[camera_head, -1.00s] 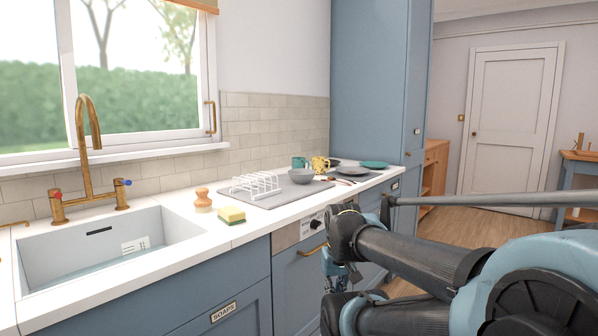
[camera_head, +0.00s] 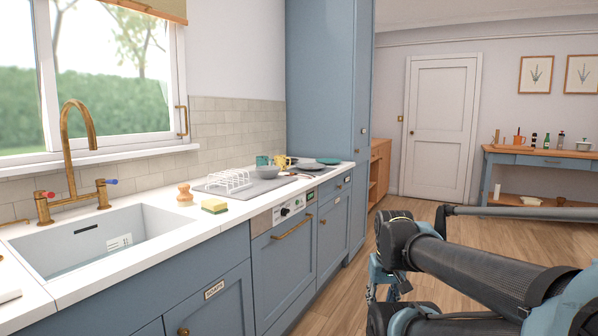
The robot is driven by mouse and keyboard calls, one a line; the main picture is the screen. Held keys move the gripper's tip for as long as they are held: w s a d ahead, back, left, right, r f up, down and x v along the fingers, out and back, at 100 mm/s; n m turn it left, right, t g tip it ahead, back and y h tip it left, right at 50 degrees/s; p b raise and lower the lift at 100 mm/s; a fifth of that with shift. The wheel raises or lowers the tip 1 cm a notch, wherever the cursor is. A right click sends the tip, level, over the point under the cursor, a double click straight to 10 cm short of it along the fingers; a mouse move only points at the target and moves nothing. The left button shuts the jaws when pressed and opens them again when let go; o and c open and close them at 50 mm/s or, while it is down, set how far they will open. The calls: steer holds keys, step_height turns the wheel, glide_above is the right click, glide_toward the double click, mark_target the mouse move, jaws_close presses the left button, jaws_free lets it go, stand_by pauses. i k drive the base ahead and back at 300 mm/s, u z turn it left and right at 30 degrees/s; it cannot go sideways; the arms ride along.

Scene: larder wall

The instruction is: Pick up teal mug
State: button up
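The teal mug (camera_head: 262,161) stands on the white counter near the tiled wall, behind the white dish rack and just left of a yellow patterned mug (camera_head: 282,162). It is small in view and partly hidden by the things in front of it. My gripper (camera_head: 385,290) hangs below my arm at the right, over the floor and well away from the counter and the mug. Its fingers are small and partly hidden by my arm, so I cannot tell whether they are open or shut.
A white rack (camera_head: 228,180) and a grey bowl (camera_head: 265,173) are on a grey mat. Plates (camera_head: 310,166) lie farther right. A sponge (camera_head: 214,206) and a wooden brush (camera_head: 185,194) are by the sink (camera_head: 100,245). Wooden floor is clear toward the door (camera_head: 440,125).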

mark_target(262, 159)
steer(key=z, duration=0.15)
steer(key=k, duration=0.45)
steer(key=z, duration=0.7)
steer(key=i, duration=2.1)
steer(key=u, duration=0.7)
steer(key=i, duration=0.9)
steer(key=u, duration=0.9)
steer(key=i, duration=0.35)
steer(key=u, duration=0.1)
